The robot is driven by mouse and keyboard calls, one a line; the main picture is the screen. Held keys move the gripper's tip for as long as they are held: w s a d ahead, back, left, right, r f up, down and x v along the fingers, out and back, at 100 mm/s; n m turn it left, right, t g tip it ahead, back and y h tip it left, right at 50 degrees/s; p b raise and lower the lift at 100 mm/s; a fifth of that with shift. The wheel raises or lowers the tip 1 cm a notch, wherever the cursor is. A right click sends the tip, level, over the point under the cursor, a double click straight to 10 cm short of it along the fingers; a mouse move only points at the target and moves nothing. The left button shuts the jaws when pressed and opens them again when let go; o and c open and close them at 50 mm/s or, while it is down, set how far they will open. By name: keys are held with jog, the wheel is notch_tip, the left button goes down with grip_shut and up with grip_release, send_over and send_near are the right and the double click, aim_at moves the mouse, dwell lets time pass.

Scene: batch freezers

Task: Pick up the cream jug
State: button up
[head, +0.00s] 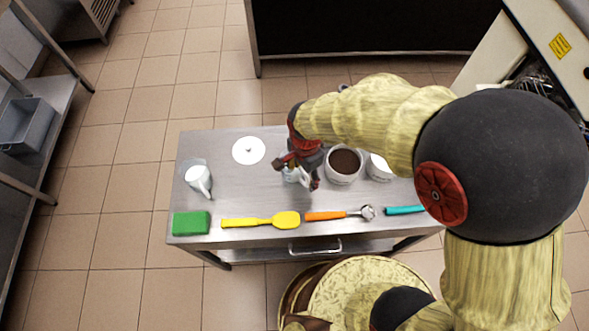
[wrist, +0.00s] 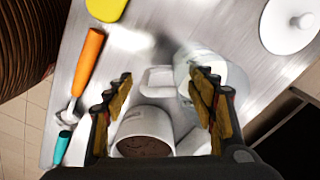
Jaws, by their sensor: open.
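A pale, partly clear vessel (wrist: 232,78) with whitish contents stands below my gripper, beside the right finger in the wrist view. It looks like the cream jug, but the fingers cover part of it. A small pale loop (wrist: 158,80) beside it may be its handle; I cannot tell. In the head view the vessel (head: 291,174) is mostly hidden by my gripper (head: 298,170). My gripper (wrist: 160,103) is open, pointing down, with nothing held. A second white jug or mug (head: 198,179) with a handle stands at the table's left.
A tub of brown contents (head: 343,163) and a white tub (head: 380,168) stand right of my gripper. A white lid (head: 249,150) lies left of it. A green sponge (head: 191,223), yellow spatula (head: 265,221), orange scoop (head: 335,215) and teal-handled tool (head: 404,210) line the front edge.

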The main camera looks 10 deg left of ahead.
grip_shut()
dwell(0.8)
